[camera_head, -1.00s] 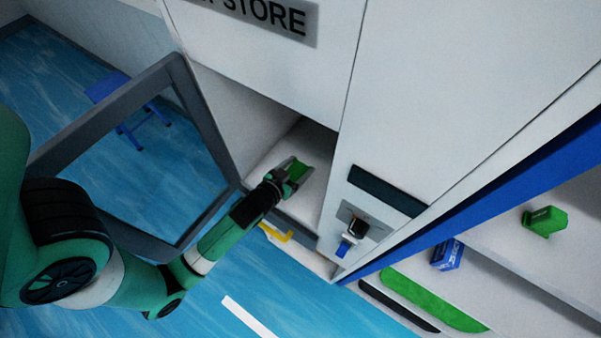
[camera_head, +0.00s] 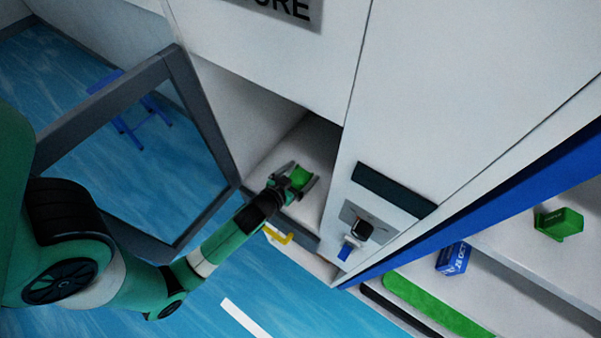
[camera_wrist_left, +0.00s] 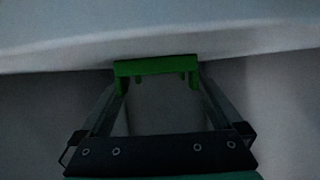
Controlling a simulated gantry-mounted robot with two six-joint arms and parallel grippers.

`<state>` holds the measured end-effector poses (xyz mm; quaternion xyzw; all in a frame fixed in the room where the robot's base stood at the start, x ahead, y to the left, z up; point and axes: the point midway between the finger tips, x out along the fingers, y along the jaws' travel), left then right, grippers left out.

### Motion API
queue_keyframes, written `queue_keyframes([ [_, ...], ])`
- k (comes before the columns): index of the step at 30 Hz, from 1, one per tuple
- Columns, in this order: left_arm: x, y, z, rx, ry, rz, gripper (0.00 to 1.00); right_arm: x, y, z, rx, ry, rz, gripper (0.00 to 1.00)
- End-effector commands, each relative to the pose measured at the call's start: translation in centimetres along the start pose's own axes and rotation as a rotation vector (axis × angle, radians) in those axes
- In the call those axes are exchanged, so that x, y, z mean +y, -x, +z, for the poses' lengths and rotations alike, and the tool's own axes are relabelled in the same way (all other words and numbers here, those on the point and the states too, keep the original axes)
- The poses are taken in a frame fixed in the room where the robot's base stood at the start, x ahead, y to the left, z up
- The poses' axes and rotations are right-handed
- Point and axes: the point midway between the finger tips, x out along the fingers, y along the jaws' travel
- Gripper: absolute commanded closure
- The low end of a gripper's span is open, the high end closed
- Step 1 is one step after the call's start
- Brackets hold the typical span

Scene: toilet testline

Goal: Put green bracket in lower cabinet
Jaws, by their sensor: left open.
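The green bracket (camera_head: 299,177) is inside the lower cabinet (camera_head: 318,150), on or just above its floor; I cannot tell if it touches. My left gripper (camera_head: 297,182) reaches into the cabinet opening with its fingers spread on either side of the bracket. In the left wrist view the bracket (camera_wrist_left: 157,67) lies across the tips of the open fingers (camera_wrist_left: 158,90). Whether the fingertips still touch it is unclear. The cabinet's framed door (camera_head: 205,120) stands open to the left. My right gripper is not in view.
A latch with a blue tag (camera_head: 347,248) is on the cabinet front, right of the opening. A yellow handle (camera_head: 278,235) is below the opening. On a shelf at right are another green part (camera_head: 559,223) and a blue box (camera_head: 453,258). A blue stool (camera_head: 130,110) stands behind the door.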

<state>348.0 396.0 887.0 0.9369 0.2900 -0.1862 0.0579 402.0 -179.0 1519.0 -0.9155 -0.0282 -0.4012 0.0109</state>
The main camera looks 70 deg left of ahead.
Motion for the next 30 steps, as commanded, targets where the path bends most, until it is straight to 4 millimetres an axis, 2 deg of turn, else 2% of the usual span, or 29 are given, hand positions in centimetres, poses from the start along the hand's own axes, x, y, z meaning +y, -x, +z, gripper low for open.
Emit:
queue_keyframes([
  [4,0.0,0.2,-0.6,0.000,0.000,0.000,0.00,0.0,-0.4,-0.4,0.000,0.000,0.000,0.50],
  [7,0.0,1.5,-0.3,-0.002,-0.003,0.001,0.00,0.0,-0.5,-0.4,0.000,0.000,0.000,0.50],
  [15,0.1,8.0,-0.1,-0.003,-0.004,0.004,0.00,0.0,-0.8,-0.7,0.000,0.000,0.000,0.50],
  [21,0.1,11.4,-0.1,-0.001,-0.003,0.004,0.00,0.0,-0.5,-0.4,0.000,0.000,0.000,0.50],
  [24,0.0,12.1,-0.2,0.000,0.000,0.001,0.00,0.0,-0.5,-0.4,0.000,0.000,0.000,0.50],
  [30,0.0,12.2,-0.3,0.001,0.000,-0.001,0.00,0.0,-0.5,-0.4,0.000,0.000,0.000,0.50],
])
